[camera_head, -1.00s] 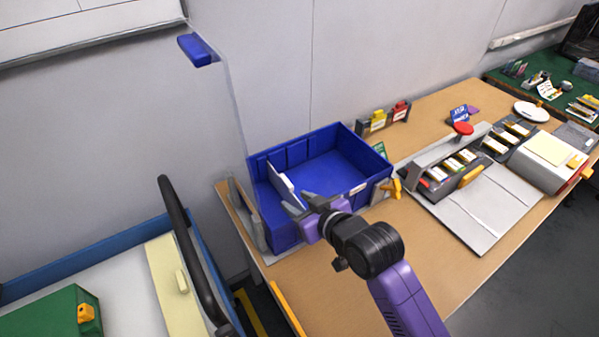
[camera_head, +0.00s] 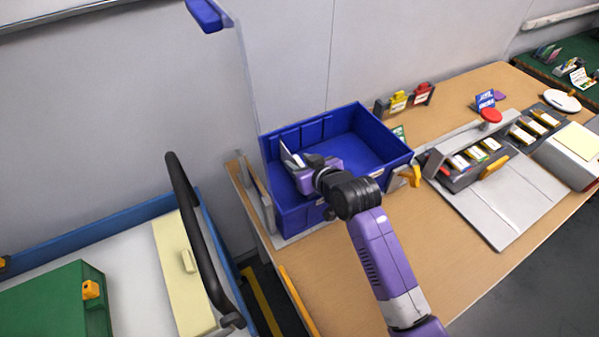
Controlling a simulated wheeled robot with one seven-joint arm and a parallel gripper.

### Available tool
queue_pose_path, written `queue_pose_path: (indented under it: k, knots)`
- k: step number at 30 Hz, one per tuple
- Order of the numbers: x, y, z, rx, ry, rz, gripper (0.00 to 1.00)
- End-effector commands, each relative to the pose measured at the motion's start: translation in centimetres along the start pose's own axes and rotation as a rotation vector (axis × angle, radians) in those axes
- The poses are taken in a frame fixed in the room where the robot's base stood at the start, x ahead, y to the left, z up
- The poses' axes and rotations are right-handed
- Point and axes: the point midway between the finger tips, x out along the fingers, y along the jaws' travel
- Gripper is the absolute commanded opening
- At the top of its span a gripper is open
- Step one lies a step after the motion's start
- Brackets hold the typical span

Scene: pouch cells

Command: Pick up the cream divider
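The gripper body hides the divider's lower part. I cannot tell whether the fingers are around it, touching it, or shut.
The bin stands on a wooden table (camera_head: 430,255) against the wall. A yellow-orange clip (camera_head: 411,176) is by its right corner. A grey rack with a red knob (camera_head: 491,116) stands to the right. A black cart handle (camera_head: 187,225) rises at the left. The bin's right half is empty.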

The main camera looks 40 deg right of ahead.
Motion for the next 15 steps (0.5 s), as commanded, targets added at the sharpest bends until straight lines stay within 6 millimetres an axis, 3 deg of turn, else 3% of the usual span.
queue_pose_path:
  k: [8,15]
  knots:
    - [0.38,0.01,0.03,0.0,0.0,0.0,0.4]
    - [0.36,0.02,0.03,0.0,0.0,0.0,0.0]
